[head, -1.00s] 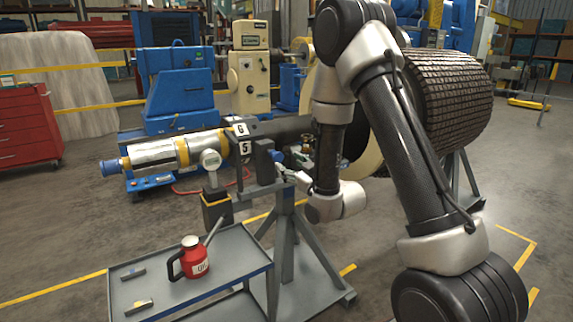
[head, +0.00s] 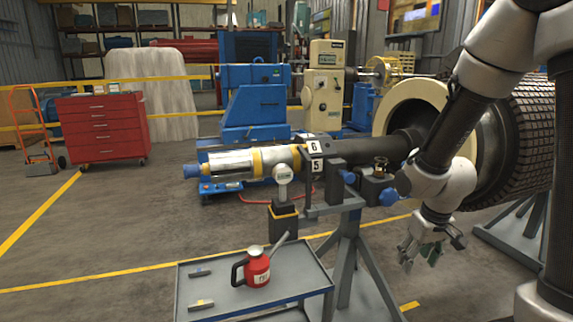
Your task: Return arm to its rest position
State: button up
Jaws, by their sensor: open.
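My arm comes in from the right side of the head view, with its upper links near the top right corner. My gripper (head: 421,262) hangs at the arm's end with its fingers pointing down, open and empty. It is in the air to the right of the grey rotor stand (head: 347,262), and I see no contact with it. The rotor shaft (head: 395,150), with a silver and yellow end section, lies on the stand. Part of the large dark rotor body (head: 520,140) is hidden behind my arm.
A grey cart top (head: 230,287) at the front holds a red oil can (head: 257,268) and two small blocks. A dial gauge (head: 283,174) stands beside the shaft. A red tool chest (head: 104,127) and blue machine (head: 255,103) are farther back. Floor at the left is open.

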jog(key=s+d+r+m+t, duration=0.1)
jog(key=s+r, duration=0.7)
jog(key=r, duration=0.2)
jog(key=s+d+r+m+t, duration=0.1)
jog(key=s+d+r, duration=0.1)
jog(key=s+r, duration=0.5)
jog(key=v, duration=0.3)
jog(key=shift+d+r, duration=0.3)
jog(key=shift+r, duration=0.15)
